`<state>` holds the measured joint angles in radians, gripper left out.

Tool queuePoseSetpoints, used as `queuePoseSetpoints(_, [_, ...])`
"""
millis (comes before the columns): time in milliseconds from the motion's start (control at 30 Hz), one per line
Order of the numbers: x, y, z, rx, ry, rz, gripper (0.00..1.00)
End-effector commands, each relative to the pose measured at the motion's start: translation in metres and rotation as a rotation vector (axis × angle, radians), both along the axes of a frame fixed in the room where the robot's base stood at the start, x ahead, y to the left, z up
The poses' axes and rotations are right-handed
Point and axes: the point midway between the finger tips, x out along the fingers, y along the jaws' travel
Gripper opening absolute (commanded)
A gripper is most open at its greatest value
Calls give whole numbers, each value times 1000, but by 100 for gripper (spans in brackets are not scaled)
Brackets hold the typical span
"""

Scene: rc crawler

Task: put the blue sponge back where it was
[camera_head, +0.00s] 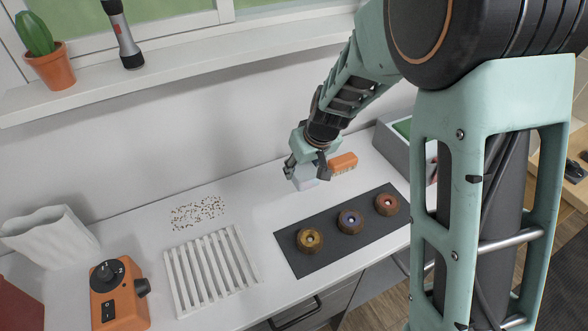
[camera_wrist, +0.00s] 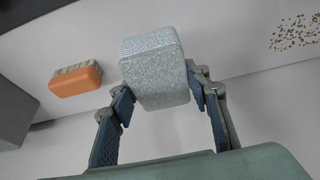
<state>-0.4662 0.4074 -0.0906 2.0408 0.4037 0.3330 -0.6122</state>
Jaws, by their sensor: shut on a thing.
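The sponge (camera_wrist: 155,72) is a pale blue, speckled block. My gripper (camera_wrist: 160,88) is shut on it, with one finger against each side. In the head view the sponge (camera_head: 304,178) shows under my gripper (camera_head: 306,170), close to the white worktop, behind the dark mat and left of the orange brush. I cannot tell whether its underside touches the worktop.
An orange brush (camera_head: 343,163) lies just right of my gripper. A dark mat (camera_head: 300,267) with three round knobbed pieces lies in front. A white slatted rack (camera_head: 211,270), scattered brown bits (camera_head: 197,213) and an orange device (camera_head: 117,297) are to the left. A grey box (camera_head: 392,150) stands right.

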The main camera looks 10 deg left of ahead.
Motion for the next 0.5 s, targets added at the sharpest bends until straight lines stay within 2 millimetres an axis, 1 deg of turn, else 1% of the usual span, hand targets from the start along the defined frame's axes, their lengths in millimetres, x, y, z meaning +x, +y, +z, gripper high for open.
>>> queuePoseSetpoints(33, [2,6,-9,-2,4,3,24])
queuePoseSetpoints(200, [10,20,-27,-1,2,1,24])
queuePoseSetpoints(500, [15,30,-41,0,1,2,24])
